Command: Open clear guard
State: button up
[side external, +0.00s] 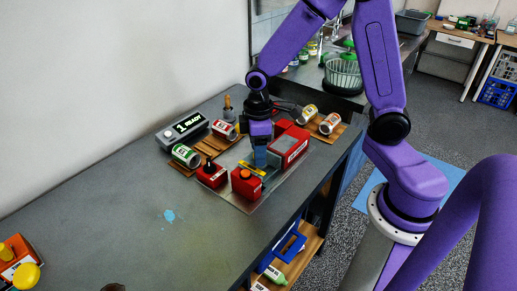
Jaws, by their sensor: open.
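My gripper (260,160) points down over the group of red boxes near the middle of the bench. Its jaws are open, and bluish finger parts show just above a yellow bar (250,168). I cannot tell whether they touch the bar. A red box with an orange knob (246,183) stands in front of the gripper, and a red box with a black top (211,175) is left of it. A longer red box (290,145) is close on the right. The clear guard cannot be made out with certainty at this size.
A display box reading READY (183,130) stands at the back left. Several cans, such as a green-labelled one (186,156), lie on wooden racks around the boxes. An orange and yellow object (20,262) is at the front left. The bench (130,215) is mostly clear there.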

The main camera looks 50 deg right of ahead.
jog(key=shift+f, duration=0.15)
grip_shut()
jog(key=d, duration=1.1)
grip_release()
notch_tip(320, 180, up, 18)
jog(key=shift+f, duration=0.25)
